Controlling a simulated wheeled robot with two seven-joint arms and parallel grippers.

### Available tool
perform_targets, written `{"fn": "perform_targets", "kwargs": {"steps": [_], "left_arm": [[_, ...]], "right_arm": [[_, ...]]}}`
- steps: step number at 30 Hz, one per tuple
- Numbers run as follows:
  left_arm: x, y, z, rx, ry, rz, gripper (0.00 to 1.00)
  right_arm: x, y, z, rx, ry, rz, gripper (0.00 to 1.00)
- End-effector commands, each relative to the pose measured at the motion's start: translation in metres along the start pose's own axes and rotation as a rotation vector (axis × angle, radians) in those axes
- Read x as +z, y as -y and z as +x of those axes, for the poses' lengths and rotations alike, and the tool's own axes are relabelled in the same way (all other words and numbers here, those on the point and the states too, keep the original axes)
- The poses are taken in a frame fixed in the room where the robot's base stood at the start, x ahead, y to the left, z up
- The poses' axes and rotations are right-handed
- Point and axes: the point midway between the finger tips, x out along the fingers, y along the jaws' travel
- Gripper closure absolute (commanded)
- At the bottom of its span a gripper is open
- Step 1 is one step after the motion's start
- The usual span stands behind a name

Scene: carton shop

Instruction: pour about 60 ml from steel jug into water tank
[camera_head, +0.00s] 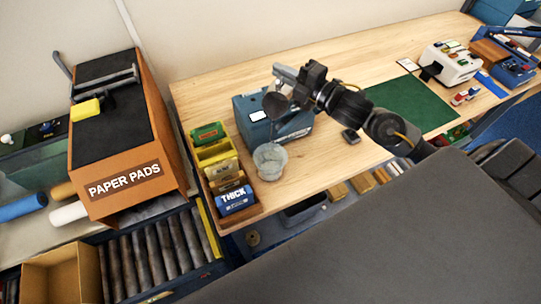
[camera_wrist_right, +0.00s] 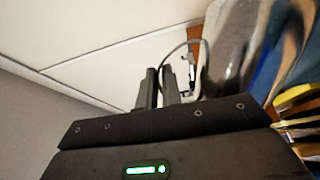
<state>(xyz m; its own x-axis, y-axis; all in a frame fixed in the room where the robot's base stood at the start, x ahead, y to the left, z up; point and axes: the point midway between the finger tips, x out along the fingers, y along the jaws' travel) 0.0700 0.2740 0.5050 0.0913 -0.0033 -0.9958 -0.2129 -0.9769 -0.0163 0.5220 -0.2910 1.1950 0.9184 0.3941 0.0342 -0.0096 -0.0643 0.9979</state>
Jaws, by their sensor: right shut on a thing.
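My right gripper (camera_head: 287,76) comes in from the right and is shut on the steel jug (camera_head: 275,106). The jug looks dark and is held in the air, tilted, in front of the blue machine. A translucent round container (camera_head: 270,161), which appears to be the water tank, stands on the table below the jug. I cannot see liquid leaving the jug or the level in the container. In the right wrist view, the gripper fingers (camera_wrist_right: 158,88) are close together by a thin curved handle. My left gripper is not in view.
The blue machine (camera_head: 300,124) with a white label stands just behind. An orange rack (camera_head: 258,211) of coloured boxes is left of the container. The paper pads stand (camera_head: 160,128) is far left.

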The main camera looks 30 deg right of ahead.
Motion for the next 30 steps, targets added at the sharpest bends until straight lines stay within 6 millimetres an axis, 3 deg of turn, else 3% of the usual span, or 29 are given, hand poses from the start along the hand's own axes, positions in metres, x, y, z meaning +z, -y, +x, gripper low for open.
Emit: {"fn": "perform_targets", "kwargs": {"steps": [30], "left_arm": [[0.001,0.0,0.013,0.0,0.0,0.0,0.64]], "right_arm": [[-0.004,0.001,-0.002,0.022,-0.003,-0.049,1.0]]}}
